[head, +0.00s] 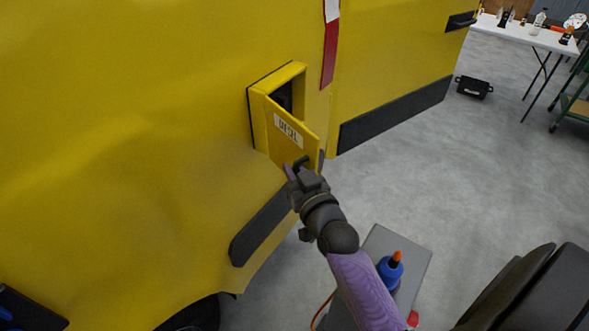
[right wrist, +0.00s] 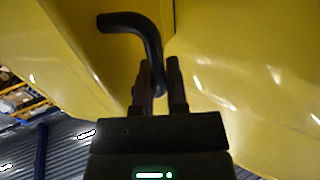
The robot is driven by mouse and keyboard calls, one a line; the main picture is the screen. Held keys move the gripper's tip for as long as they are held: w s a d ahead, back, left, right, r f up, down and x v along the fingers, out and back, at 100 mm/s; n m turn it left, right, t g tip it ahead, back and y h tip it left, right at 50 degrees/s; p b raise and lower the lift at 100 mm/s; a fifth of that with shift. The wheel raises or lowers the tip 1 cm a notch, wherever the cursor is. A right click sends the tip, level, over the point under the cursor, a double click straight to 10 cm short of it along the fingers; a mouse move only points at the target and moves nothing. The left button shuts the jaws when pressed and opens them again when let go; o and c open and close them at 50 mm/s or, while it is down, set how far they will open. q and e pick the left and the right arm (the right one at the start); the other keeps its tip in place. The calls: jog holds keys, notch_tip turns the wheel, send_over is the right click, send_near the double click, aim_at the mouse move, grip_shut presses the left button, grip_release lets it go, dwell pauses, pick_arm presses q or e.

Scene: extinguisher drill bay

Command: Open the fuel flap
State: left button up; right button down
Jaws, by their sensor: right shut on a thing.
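The yellow fuel flap (head: 305,143), with a white "DIESEL" label (head: 288,130), stands partly open on the side of a yellow vehicle (head: 150,120). A dark opening (head: 284,97) shows behind it. My right gripper (head: 293,168) is at the flap's lower edge, shut on the flap's black bent handle (head: 301,160). In the right wrist view, the handle (right wrist: 135,22) curves down to between the fingers (right wrist: 160,70). My left gripper is not in view.
A grey surface (head: 410,250) with a blue bottle (head: 390,268) stands beside my right arm. A white table (head: 525,35) with bottles and a black case (head: 474,87) are at the back right. Open grey floor lies between.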

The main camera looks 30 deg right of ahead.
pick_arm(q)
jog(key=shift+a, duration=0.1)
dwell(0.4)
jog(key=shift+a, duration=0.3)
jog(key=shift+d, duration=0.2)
